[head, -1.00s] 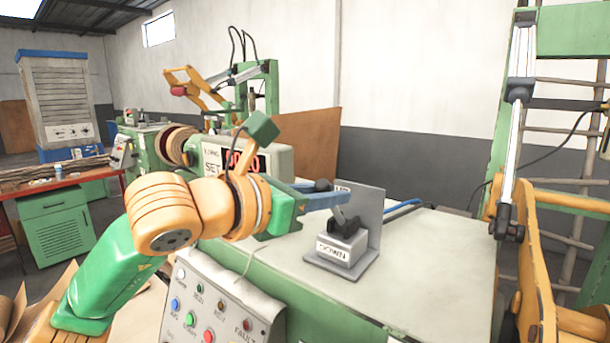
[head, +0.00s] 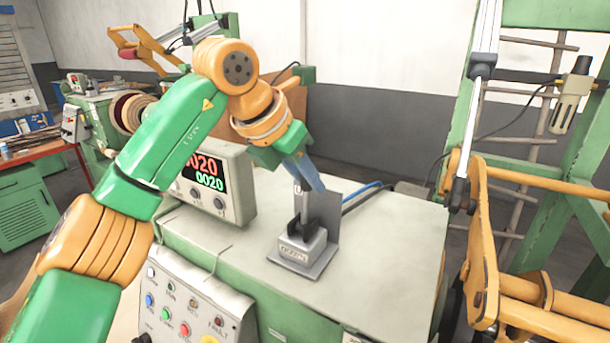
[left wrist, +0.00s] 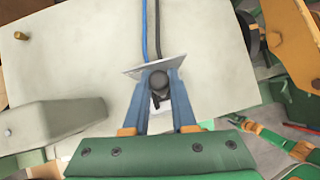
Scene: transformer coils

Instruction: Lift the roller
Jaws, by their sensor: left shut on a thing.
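A small lever switch box (head: 302,247) stands on the grey machine top, with a DOWN label on its front and an upright grey plate (head: 325,215) behind it. My left gripper (head: 312,182) reaches it from above, its blue fingers pointing down. In the left wrist view the fingers (left wrist: 159,82) are shut on the dark round knob (left wrist: 158,80) of the lever, close to the plate. In the head view the knob is hidden by the fingers, so the lever's tilt is unclear. I cannot make out for sure which part is the roller. My right gripper is not in view.
A display unit (head: 222,186) reading 0020 stands left of the switch. A button panel (head: 190,310) is on the machine's front. Orange arms and bars (head: 485,240) with a cylinder (head: 480,80) stand at the right. A blue cable (head: 360,191) runs behind the plate.

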